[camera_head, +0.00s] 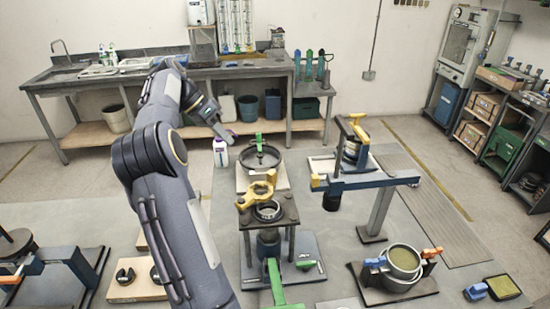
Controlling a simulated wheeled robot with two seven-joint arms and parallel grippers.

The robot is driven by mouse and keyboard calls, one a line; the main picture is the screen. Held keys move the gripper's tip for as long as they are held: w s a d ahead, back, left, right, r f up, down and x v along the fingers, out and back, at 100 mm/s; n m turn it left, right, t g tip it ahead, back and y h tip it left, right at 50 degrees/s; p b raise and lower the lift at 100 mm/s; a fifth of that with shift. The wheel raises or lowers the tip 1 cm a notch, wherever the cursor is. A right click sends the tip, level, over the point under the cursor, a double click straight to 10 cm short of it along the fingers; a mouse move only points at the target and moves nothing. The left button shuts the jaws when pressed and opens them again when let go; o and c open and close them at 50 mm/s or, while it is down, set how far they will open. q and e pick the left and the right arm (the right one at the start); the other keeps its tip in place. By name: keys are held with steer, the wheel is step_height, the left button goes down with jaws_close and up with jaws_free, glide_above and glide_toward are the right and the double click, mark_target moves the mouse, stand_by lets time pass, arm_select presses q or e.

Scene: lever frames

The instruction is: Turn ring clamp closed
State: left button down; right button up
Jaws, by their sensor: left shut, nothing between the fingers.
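A yellow clamp piece (257,188) sits tilted over a dark metal ring (268,211) on a small raised stand (284,214) near the middle of the bench; I take this to be the ring clamp. How far it is turned is too small to tell. My left arm rises from the bottom left and bends at the top. My left gripper (224,133) is shut and empty, behind and to the left of the clamp and apart from it. It is small, dark and partly lost against the background. My right gripper is out of view.
A round pan (260,157) with a green handle stands behind the clamp. A white bottle (220,153) is just below my left gripper. A blue-and-yellow lever frame (372,181) stands to the right. A green lever (276,283) is in front. A ringed pot (403,261) is front right.

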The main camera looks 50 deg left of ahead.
mark_target(257, 190)
arm_select(q)
steer(key=w+d+f+p, duration=0.2)
steer(key=w+d+f, duration=0.3)
steer(key=d+f, duration=0.3)
steer(key=shift+d+p, duration=0.15)
steer(key=shift+p, duration=0.15)
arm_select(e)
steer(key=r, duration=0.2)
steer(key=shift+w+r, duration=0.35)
arm_select(q)
steer(key=shift+w, duration=0.1)
steer(key=shift+d, duration=0.1)
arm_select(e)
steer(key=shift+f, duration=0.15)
